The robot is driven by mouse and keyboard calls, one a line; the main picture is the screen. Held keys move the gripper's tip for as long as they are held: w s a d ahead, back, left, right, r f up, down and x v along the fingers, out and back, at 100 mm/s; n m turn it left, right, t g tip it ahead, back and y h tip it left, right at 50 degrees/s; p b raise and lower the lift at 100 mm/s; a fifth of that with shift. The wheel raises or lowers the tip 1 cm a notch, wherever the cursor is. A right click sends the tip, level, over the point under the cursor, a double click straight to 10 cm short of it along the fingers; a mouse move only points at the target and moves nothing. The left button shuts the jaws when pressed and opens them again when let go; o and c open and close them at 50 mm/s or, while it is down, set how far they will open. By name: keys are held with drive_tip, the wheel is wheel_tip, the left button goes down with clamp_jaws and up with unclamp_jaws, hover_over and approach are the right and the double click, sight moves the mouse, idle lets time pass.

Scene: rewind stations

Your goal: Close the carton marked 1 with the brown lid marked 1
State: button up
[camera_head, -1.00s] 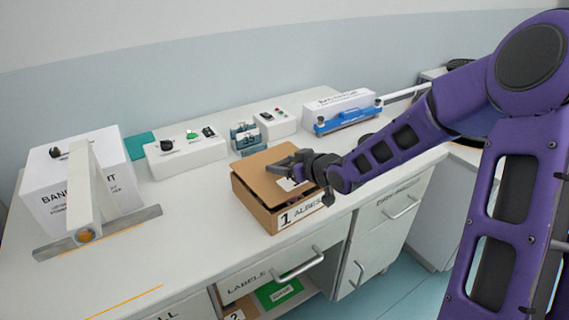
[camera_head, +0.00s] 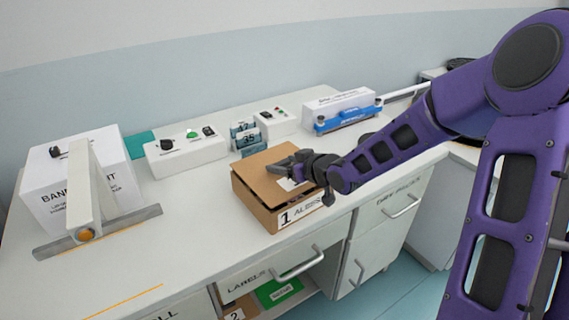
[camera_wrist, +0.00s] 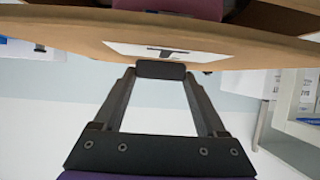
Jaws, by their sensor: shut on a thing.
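The carton marked 1 (camera_head: 300,213) stands on the bench, its front label reading 1 and more letters. The arm and gripper hide the right part of the lid.
A banding press (camera_head: 90,195) stands at the left. Behind the carton are a control box (camera_head: 187,153), a small blue-grey device (camera_head: 245,137) and a sealer with a blue bar (camera_head: 348,116). The front left of the bench is clear.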

drive_tip(key=shift+f+b, duration=0.8)
drive_tip(key=shift+f, duration=0.2)
drive_tip(key=o, duration=1.3)
drive_tip(key=p+v, duration=0.6)
drive_tip(key=v, duration=1.1)
drive_tip(key=shift+s+d+r, duration=0.1)
drive_tip(key=shift+s+d, duration=0.05)
